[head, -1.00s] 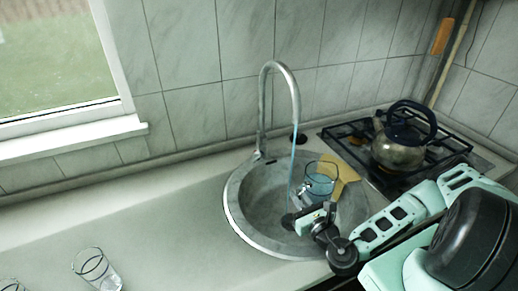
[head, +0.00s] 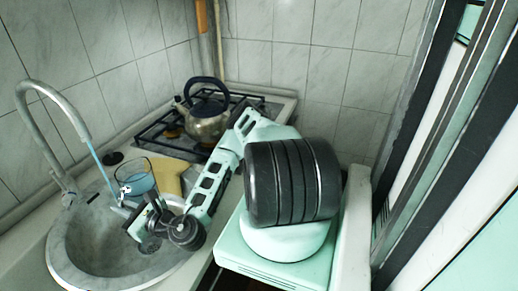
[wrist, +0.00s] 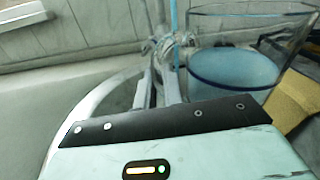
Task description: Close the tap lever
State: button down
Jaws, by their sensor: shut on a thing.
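The tap (head: 55,125) is a tall curved metal spout at the back of the round sink (head: 62,262). Its lever (head: 68,197) seems to be the small part at the base, too small to tell its position. A thin blue stream of water (head: 97,160) runs from the spout. My gripper (head: 128,197) is over the basin, apart from the tap base. In the wrist view its fingers (wrist: 160,75) are shut on a small pale thing (wrist: 170,47) that I cannot identify, where the stream comes down. A glass (head: 136,178) with bluish water is just beside the fingertips.
A yellow cloth or sponge (head: 170,178) lies right of the sink. A kettle (head: 207,118) stands on the black hob (head: 158,140) behind my arm. A tiled wall (head: 290,65) closes off the back.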

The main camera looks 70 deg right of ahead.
aim_at(53, 173)
jog(key=j+z, duration=0.1)
jog(key=z, duration=0.4)
jog(key=k+j+z, duration=0.1)
jog(key=z, duration=0.35)
jog(key=k+z, duration=0.1)
jog(key=z, duration=0.4)
jog(key=k+z, duration=0.1)
jog(key=z, duration=0.4)
jog(key=k+z, duration=0.1)
jog(key=z, duration=0.4)
jog(key=k+z, duration=0.1)
jog(key=z, duration=0.35)
jog(key=k+l+z, duration=0.1)
jog(key=z, duration=0.4)
jog(key=i+z, duration=0.1)
jog(key=z, duration=0.75)
